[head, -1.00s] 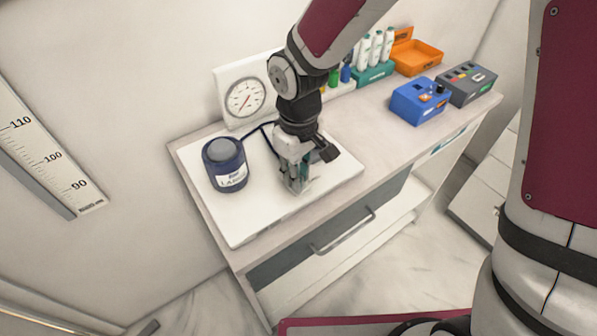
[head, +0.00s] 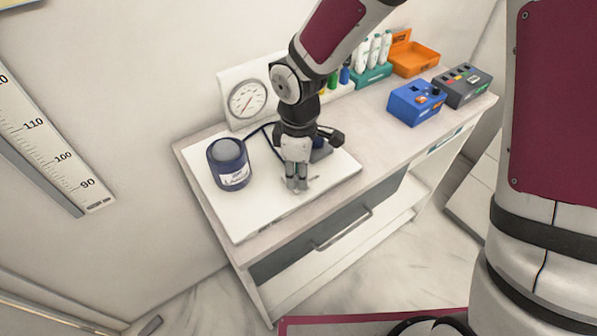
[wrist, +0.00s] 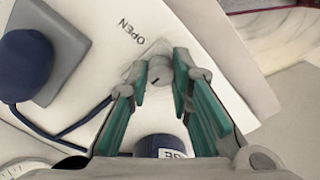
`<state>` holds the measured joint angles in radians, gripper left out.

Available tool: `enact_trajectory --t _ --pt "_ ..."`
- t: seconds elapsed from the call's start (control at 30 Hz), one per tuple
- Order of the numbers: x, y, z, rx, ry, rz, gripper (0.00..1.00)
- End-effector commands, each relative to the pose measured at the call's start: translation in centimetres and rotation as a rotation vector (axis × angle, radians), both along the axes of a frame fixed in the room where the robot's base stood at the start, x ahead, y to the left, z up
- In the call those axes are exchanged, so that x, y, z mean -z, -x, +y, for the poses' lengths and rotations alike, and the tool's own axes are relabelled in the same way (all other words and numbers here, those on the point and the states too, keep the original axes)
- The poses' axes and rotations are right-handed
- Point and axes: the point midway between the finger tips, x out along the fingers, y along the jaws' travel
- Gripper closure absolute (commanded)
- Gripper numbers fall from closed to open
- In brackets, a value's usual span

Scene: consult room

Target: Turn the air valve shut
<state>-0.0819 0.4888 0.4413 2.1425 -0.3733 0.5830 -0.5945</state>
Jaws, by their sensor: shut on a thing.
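The air valve (wrist: 159,72) is a small light grey knob on a pale square base on the white board (wrist: 228,75). The word OPEN is printed beside it in the wrist view. My gripper (wrist: 160,84) points down with its green-padded fingers on either side of the knob, shut on it. In the head view my gripper (head: 296,184) stands low over the front part of the board (head: 262,215), and its fingers mostly hide the valve. I cannot tell how far the valve is turned.
A dark blue labelled canister (head: 229,163) stands left of my gripper. A round gauge (head: 248,100) stands behind. A dark blue bulb on a grey block (wrist: 62,30) lies beside the valve with a cable. Blue (head: 417,101) and dark grey (head: 462,85) boxes sit right.

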Motion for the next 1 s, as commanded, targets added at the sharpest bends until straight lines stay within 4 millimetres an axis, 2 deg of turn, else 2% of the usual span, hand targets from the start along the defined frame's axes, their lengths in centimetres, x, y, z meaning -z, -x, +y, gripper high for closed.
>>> enact_trajectory --t 0.4,0.43,0.5,0.53,0.87,1.0 --pt "0.0 0.0 0.1 -0.010 -0.002 -0.001 1.00" --pt "0.0 0.0 0.1 -0.010 -0.002 -0.001 0.78" --pt "0.0 0.0 0.1 -0.009 -0.002 -0.001 0.62" --pt "0.0 0.0 0.1 -0.009 -0.002 -0.001 0.59" --pt "-0.2 0.0 0.0 -0.007 -0.001 -0.001 0.59" --pt "-1.6 -0.1 0.0 -0.005 -0.001 -0.003 0.59"
